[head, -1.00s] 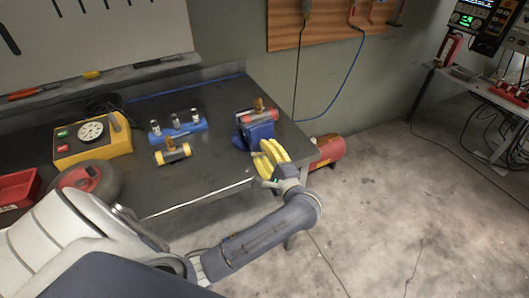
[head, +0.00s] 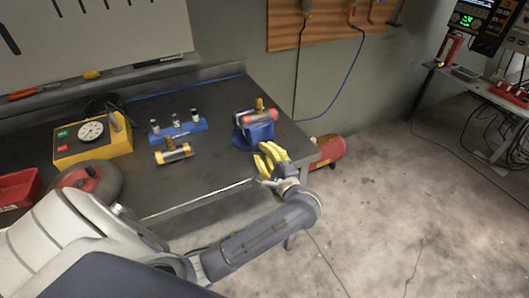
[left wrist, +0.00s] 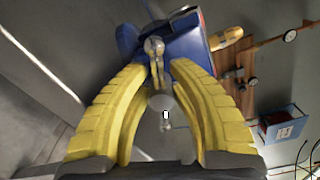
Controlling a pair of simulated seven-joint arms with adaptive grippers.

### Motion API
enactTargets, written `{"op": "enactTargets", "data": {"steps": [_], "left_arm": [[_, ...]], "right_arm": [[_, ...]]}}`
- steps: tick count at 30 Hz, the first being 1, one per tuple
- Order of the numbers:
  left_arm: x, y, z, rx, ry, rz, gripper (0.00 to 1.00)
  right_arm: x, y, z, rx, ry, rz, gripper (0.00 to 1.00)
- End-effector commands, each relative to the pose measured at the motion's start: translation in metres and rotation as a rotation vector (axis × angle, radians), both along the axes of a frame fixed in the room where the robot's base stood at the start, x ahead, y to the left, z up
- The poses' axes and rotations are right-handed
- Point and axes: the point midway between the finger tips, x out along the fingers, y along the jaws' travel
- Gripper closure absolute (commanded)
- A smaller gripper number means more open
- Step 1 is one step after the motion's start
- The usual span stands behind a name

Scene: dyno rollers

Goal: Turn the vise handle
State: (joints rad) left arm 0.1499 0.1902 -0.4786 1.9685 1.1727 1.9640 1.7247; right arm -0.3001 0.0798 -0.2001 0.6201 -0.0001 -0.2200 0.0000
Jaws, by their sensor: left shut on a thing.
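The blue vise (head: 258,134) stands at the right end of the dark workbench. It also shows at the top of the left wrist view (left wrist: 185,48). A dark cylindrical part with a red end and a brass fitting (head: 259,104) sits at its jaws. My left gripper (head: 266,158), with yellow fingers, is at the vise's front side. In the left wrist view its fingers (left wrist: 162,72) close around the metal vise handle (left wrist: 154,46), whose round end shows between the tips. The handle is mostly hidden in the head view. My right gripper is not in view.
A blue holder with several small cylinders (head: 178,130), a similar brass-fitted part (head: 174,154), a yellow gauge box (head: 92,138) and a red bin (head: 18,187) are on the bench (head: 215,172). A red tank (head: 328,150) lies on the floor beyond the bench's right end.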

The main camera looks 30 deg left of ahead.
Motion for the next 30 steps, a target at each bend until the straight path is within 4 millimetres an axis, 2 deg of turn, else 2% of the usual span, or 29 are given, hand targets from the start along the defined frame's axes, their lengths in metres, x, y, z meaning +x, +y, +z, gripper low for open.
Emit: {"op": "enactTargets", "data": {"steps": [8, 30], "left_arm": [[0.0005, -0.0001, 0.0011, 0.04, 0.069, 0.001, 1.0], [0.0051, -0.0026, 0.0075, 0.338, 0.579, 0.001, 1.0]], "right_arm": [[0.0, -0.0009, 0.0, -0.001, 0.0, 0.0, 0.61], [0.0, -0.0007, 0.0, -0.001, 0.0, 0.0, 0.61]]}}
